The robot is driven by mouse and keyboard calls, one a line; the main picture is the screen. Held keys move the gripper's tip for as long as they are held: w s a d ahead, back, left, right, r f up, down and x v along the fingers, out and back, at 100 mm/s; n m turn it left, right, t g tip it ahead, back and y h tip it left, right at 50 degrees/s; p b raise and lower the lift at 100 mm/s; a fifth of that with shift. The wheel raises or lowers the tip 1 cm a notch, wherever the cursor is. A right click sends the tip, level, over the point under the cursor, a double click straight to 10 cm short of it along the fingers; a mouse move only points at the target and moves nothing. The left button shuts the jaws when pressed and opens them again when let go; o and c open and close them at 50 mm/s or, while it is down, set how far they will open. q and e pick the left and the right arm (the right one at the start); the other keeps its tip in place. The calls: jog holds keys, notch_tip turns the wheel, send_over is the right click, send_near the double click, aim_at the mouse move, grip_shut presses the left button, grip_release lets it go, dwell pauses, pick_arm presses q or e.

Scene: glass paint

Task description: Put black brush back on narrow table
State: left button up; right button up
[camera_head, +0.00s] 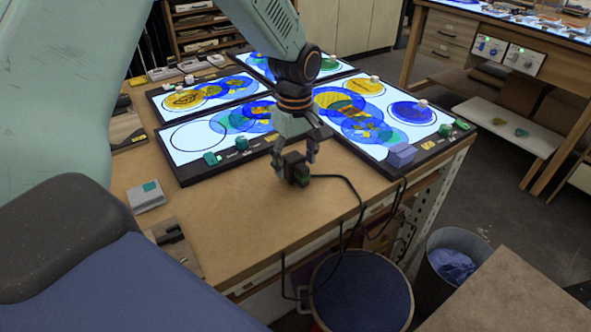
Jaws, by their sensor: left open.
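My left gripper (295,164) points down over the front part of the wooden worktable (262,215). Its fingers are open, on either side of a small dark block (297,170) with a greenish patch. A black cable runs beside this block. I cannot tell whether the fingers touch it. I cannot make out a black brush for certain. A dark, slim item (171,237) lies on a small board at the table's left front; its kind is unclear. My right gripper is not in view. I cannot tell which surface is the narrow table.
Lit glass panels with coloured circles (345,97) fill the table's back. A grey box (146,196) lies at the left. A round blue-topped stool (362,295) and a bin (452,262) stand at the front edge. A low white bench (512,128) is at the right.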

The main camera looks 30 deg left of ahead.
pick_arm(q)
jog(key=shift+w+a+f, duration=0.15)
jog(key=shift+w+f, duration=0.05)
jog(key=shift+f, duration=0.15)
jog(key=shift+s+d+r, duration=0.2)
jog(key=shift+d+r, duration=0.05)
jog(key=shift+c, duration=1.2)
jog(key=shift+w+a+f, duration=0.15)
jog(key=shift+a, duration=0.05)
jog(key=c, duration=0.4)
jog(key=shift+d, duration=0.15)
jog(key=c, duration=0.6)
